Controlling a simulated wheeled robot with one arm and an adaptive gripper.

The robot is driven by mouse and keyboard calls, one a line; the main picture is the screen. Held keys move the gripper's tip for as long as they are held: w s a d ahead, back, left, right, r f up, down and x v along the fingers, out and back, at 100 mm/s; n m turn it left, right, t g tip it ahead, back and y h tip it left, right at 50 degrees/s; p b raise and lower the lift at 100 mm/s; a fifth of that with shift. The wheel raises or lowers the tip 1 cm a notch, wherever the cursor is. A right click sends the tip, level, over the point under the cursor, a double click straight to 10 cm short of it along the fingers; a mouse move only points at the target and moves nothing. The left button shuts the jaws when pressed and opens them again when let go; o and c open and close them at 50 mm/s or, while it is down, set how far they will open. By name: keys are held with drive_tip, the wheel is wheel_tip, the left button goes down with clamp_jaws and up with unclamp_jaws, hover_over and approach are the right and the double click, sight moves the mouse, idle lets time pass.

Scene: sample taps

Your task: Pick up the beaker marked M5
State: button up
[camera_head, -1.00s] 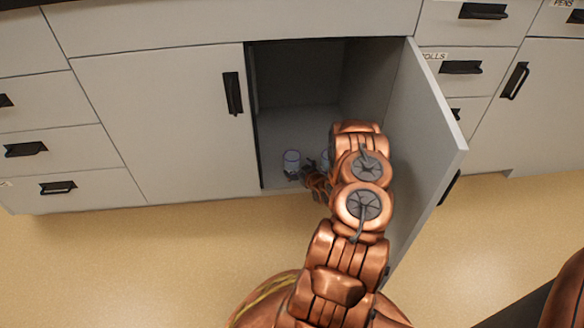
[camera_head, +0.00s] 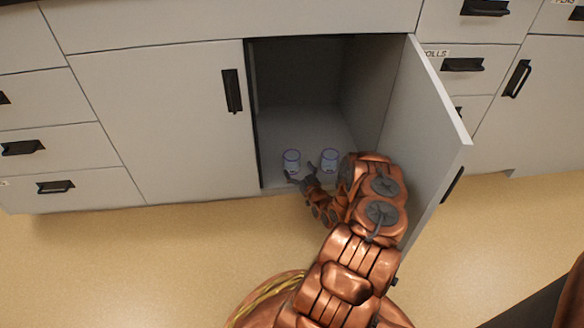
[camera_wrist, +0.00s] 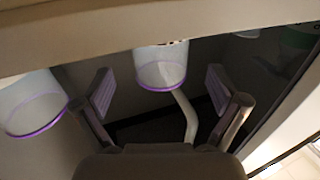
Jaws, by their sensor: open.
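Two clear beakers with purple-blue rims stand on the cabinet floor. The left beaker (camera_head: 291,160) is just beyond my gripper (camera_head: 300,178), and the right beaker (camera_head: 329,159) stands beside it. In the wrist view, one beaker (camera_wrist: 160,68) lies ahead between my open fingers (camera_wrist: 160,98), with visible gaps on both sides. The other beaker (camera_wrist: 30,105) is outside the fingers at the left. A sliver of dark marking shows on the middle beaker, but I cannot read it. I cannot tell which beaker is M5.
The cabinet door (camera_head: 425,130) stands open on the right, close to my arm. The closed left door (camera_head: 160,130) borders the opening. A pale edge (camera_wrist: 100,45) crosses the wrist view. A white bent pipe-like shape (camera_wrist: 187,115) shows behind the middle beaker.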

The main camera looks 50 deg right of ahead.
sight(296, 166)
drive_tip(key=shift+b+x, duration=0.9)
drive_tip(key=shift+x, duration=1.35)
drive_tip(key=shift+f, duration=0.15)
drive_tip(key=c, duration=1.3)
